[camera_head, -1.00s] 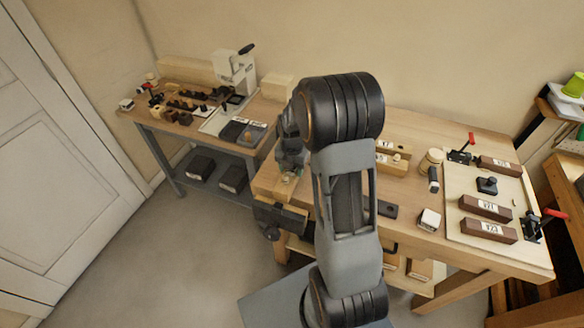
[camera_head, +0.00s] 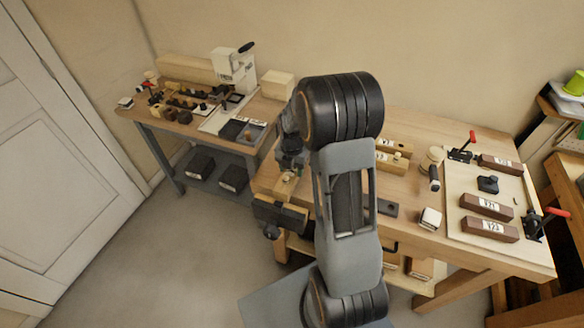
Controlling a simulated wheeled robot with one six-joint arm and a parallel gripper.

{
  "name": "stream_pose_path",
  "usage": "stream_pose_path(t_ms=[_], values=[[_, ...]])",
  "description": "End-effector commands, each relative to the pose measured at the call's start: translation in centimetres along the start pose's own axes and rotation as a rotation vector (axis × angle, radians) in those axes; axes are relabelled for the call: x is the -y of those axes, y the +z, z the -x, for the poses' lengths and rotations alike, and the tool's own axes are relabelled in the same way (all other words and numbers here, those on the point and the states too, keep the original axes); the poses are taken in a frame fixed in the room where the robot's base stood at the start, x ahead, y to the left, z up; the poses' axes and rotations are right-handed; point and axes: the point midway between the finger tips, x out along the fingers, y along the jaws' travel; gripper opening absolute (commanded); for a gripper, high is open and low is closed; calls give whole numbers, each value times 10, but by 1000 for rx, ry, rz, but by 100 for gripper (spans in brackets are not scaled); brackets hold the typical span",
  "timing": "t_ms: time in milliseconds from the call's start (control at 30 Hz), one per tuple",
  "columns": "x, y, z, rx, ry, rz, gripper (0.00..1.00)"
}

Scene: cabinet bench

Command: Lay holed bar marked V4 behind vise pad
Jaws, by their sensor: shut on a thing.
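My gripper (camera_head: 289,168) is at the left end of the main bench, just above and behind the vise (camera_head: 281,214), and partly hidden by my own arm. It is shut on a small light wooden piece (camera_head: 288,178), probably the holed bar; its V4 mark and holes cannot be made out. The vise has a wooden pad and a dark body at the bench's front left corner. The space right behind the pad is mostly covered by my arm and gripper, and I cannot tell whether the piece touches the bench.
Light wooden holed blocks (camera_head: 391,162) lie right of my arm. A mallet (camera_head: 433,168), a white-topped block (camera_head: 430,218) and a dark plate (camera_head: 388,208) lie nearby. A board (camera_head: 455,225) with brown labelled blocks and red-handled clamps fills the right. A side bench (camera_head: 150,128) stands left.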

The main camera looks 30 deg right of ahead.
Motion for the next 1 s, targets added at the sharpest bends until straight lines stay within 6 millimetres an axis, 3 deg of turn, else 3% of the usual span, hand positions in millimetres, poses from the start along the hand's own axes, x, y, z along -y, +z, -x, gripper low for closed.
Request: stream_pose_path(t_ms=[1000], values=[[0, 0, -7, 1, 1, 0, 20]])
